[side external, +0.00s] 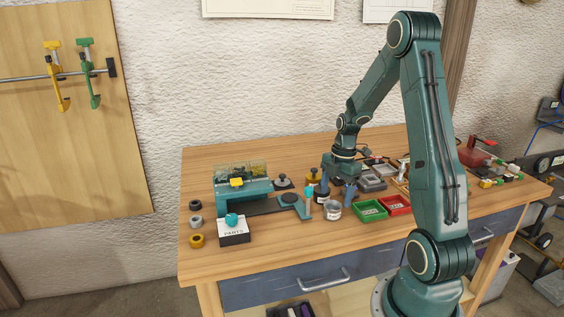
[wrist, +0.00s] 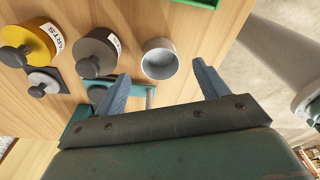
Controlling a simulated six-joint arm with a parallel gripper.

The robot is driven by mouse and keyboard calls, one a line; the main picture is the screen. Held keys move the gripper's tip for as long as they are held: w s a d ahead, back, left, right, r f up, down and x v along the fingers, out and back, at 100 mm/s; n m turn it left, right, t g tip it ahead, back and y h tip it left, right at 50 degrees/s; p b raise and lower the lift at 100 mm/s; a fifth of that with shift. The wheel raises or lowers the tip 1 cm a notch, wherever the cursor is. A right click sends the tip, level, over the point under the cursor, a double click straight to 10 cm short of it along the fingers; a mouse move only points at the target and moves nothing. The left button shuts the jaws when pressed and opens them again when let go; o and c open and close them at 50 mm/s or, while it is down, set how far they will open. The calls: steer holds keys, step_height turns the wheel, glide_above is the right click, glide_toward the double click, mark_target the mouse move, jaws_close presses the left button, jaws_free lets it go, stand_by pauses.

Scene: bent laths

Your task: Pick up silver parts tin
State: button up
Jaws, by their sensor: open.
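An open, round silver tin (side external: 332,211) stands upright on the bench, just below my gripper (side external: 336,197) in the side view. In the wrist view the silver tin (wrist: 160,62) lies beyond and between my two spread blue fingers (wrist: 161,70), with its pale inside showing. Nothing is held, and I see no contact with the tin. A dark grey lidded tin (wrist: 97,52) with a PARTS label stands beside it. My left finger partly covers that dark tin (side external: 319,198) in the side view.
A yellow PARTS tin (wrist: 28,46) and a small knobbed silver lid (wrist: 43,82) are nearby. Green (side external: 369,211) and red (side external: 396,205) trays lie to the right. A teal machine (side external: 242,193) stands to the left. The bench front left (side external: 285,237) is bare.

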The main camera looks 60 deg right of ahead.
mark_target(333, 207)
steer(key=shift+f, duration=0.1)
steer(key=shift+w+a+f, duration=0.1)
steer(key=shift+a+f, duration=0.1)
steer(key=shift+f, duration=1.05)
steer(key=shift+w+a+f, duration=0.1)
steer(key=shift+a+f, duration=0.05)
steer(key=shift+f, duration=1.05)
steer(key=c, duration=1.1)
